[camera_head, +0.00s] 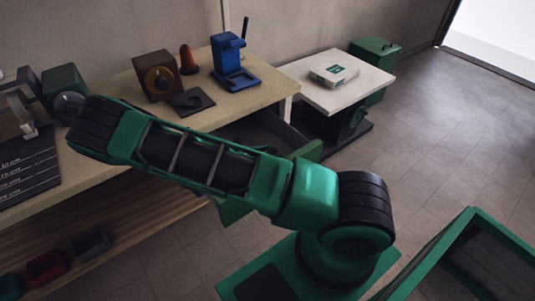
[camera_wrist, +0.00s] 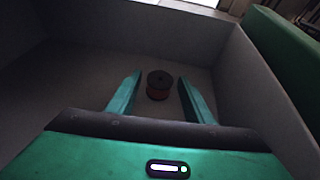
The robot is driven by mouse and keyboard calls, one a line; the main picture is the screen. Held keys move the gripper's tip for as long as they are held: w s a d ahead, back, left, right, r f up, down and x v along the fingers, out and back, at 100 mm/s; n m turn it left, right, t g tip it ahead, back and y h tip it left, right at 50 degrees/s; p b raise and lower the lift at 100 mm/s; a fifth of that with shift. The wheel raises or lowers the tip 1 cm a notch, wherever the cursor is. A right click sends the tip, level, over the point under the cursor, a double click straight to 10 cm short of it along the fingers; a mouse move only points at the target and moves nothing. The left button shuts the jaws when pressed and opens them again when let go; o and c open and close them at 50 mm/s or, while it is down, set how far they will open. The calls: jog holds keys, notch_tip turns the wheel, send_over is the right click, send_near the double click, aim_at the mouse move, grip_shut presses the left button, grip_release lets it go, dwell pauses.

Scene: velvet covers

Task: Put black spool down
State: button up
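A small spool (camera_wrist: 159,80) with a black top and a reddish-brown side stands upright on the floor of a grey-walled drawer (camera_wrist: 265,85) in the wrist view. My gripper (camera_wrist: 160,80) is open, with one green finger on each side of the spool and a gap showing on both sides. In the head view the open drawer (camera_head: 292,132) sticks out from under the workbench (camera_head: 262,97). My arm covers much of it there, and the spool and my fingertips are hidden.
On the bench stand a brown box with a dial (camera_head: 157,76), an orange-brown cone (camera_head: 188,60) and a blue stand (camera_head: 232,66). A white side table (camera_head: 335,92) holds a flat box (camera_head: 334,75). A green bin (camera_head: 376,58) stands behind it.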

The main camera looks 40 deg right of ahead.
jog(key=shift+r, duration=0.1)
jog(key=v, duration=1.2)
jog(key=shift+s, duration=0.1)
dwell(0.4)
jog(key=shift+s+r+m+g+y, duration=0.45)
jog(key=shift+m+y, duration=0.25)
jog(key=shift+m, duration=0.3)
jog(key=s+a+r+m+t+y, duration=0.1)
jog(key=s+r+m+y, duration=0.25)
jog(key=r+m, duration=0.4)
jog(key=s+r+m+t+y, duration=0.15)
jog(key=r+m+y, duration=0.3)
jog(key=r, duration=0.65)
jog(key=s+a+r+m+t+y, duration=0.1)
jog(key=s+r+m+y, duration=0.35)
jog(key=r, duration=0.55)
jog(key=s+d+f+m+g, duration=0.1)
jog(key=s+d+m+g, duration=0.1)
jog(key=s+d, duration=0.3)
jog(key=s+d+m+g, duration=0.2)
jog(key=s+d+m, duration=0.3)
jog(key=s, duration=0.6)
jog(key=shift+s+d+f, duration=0.25)
jog(key=shift+d+f, duration=0.15)
jog(key=shift+d, duration=0.05)
